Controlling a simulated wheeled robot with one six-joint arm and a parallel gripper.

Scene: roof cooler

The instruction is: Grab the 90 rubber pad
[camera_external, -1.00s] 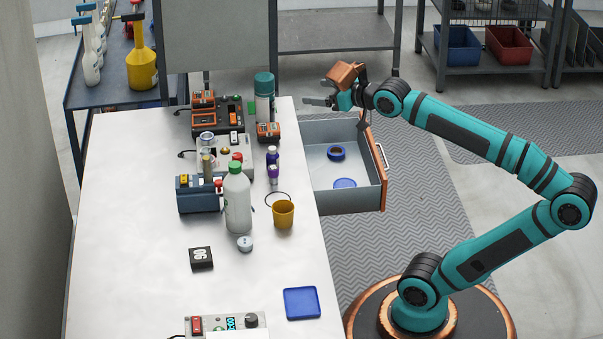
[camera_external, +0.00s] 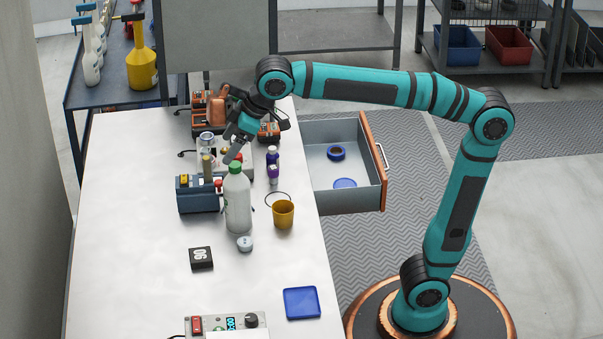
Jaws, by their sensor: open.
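The black rubber pad marked 90 (camera_external: 201,258) lies flat on the white table, left of centre. Its number appears upside down in this view. My gripper (camera_external: 237,150) is open and empty above the table, near the top of the white bottle with a green cap (camera_external: 237,205). It is well beyond the pad, up and to the right of it in the picture. Nothing hides the pad.
Near the pad are a small grey cap-like piece (camera_external: 244,244), a yellow cup (camera_external: 283,214) and a dark blue box device (camera_external: 198,195). A blue square tray (camera_external: 301,303) lies at the front right. A drawer (camera_external: 346,209) stands open at the right. The table left of the pad is clear.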

